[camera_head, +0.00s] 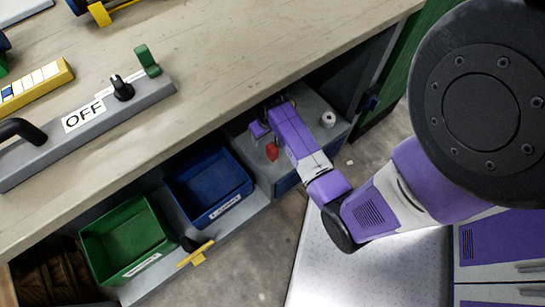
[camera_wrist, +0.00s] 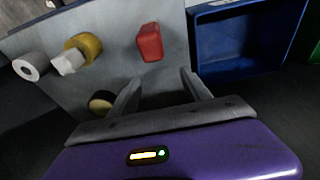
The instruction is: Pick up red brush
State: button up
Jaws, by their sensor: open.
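A small red block-like object, which I take for the red brush (camera_wrist: 149,42), lies on the grey shelf surface (camera_wrist: 205,88) in the wrist view. It also shows in the head view (camera_head: 272,151), just below the end of my arm. My gripper (camera_wrist: 160,78) is open and empty. In the wrist view the red object lies beyond the fingertips, roughly in line with the gap between them, and apart from both. The fingers cannot be made out in the head view.
A white roll (camera_wrist: 30,66), a yellow roll (camera_wrist: 91,44) and a dark round item (camera_wrist: 101,103) lie left of the red object. A blue bin (camera_head: 208,187) and green bin (camera_head: 126,238) stand nearby. The workbench top (camera_head: 250,45) overhangs the shelf.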

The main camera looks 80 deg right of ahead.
aim_at(272, 147)
jog(key=s+a, duration=0.1)
jog(key=s+f+g+y, duration=0.1)
jog(key=s, duration=0.1)
jog(key=shift+a+f, duration=0.15)
jog(key=shift+a, duration=0.25)
jog(key=shift+a+f+g+y, duration=0.1)
jog(key=shift+f+g+y, duration=0.2)
jog(key=shift+f, duration=0.05)
notch_tip(272, 147, down, 7)
jog(key=b, duration=0.3)
jog(key=shift+s, duration=0.15)
grip_shut()
